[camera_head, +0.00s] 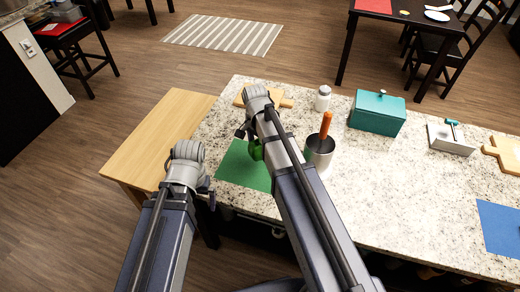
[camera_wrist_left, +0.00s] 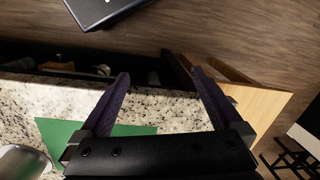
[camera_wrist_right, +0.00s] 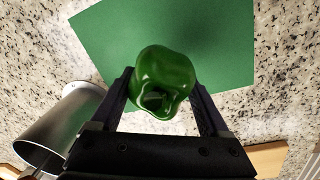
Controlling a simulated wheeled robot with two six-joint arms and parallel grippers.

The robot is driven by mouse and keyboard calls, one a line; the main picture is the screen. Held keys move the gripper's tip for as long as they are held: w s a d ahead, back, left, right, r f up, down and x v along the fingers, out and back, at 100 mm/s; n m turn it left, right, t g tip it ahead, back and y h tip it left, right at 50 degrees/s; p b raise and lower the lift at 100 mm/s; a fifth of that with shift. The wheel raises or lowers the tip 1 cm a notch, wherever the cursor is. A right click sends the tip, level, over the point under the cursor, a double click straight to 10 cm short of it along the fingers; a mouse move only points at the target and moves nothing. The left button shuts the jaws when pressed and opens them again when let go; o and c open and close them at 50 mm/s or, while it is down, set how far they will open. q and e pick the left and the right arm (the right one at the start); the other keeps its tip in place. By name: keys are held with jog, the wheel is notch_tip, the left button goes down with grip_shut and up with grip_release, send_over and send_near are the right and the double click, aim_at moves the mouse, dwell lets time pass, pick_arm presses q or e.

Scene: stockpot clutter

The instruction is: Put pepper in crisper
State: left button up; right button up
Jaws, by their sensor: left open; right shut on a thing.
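A glossy green pepper (camera_wrist_right: 165,80) is between the fingers of my right gripper (camera_wrist_right: 162,92) in the right wrist view. In the head view the pepper (camera_head: 256,151) shows partly, behind my right arm, over the green mat (camera_head: 235,172). My right gripper is shut on it. My left gripper (camera_wrist_left: 160,80) is open and empty near the counter's left end, beside the green mat. A teal box (camera_head: 377,113) with a knobbed lid, closed, stands at the back of the counter. I cannot tell whether it is the crisper.
A metal canister (camera_head: 320,152) with an orange-handled tool stands just right of my right arm. A white jar (camera_head: 323,98) and a wooden board (camera_head: 284,101) are behind. A grey holder (camera_head: 450,140) and a blue mat (camera_head: 500,226) lie right. A wooden side table (camera_head: 150,143) adjoins left.

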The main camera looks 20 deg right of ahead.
jog(key=shift+r+p, duration=2.15)
jog(key=shift+r, duration=0.65)
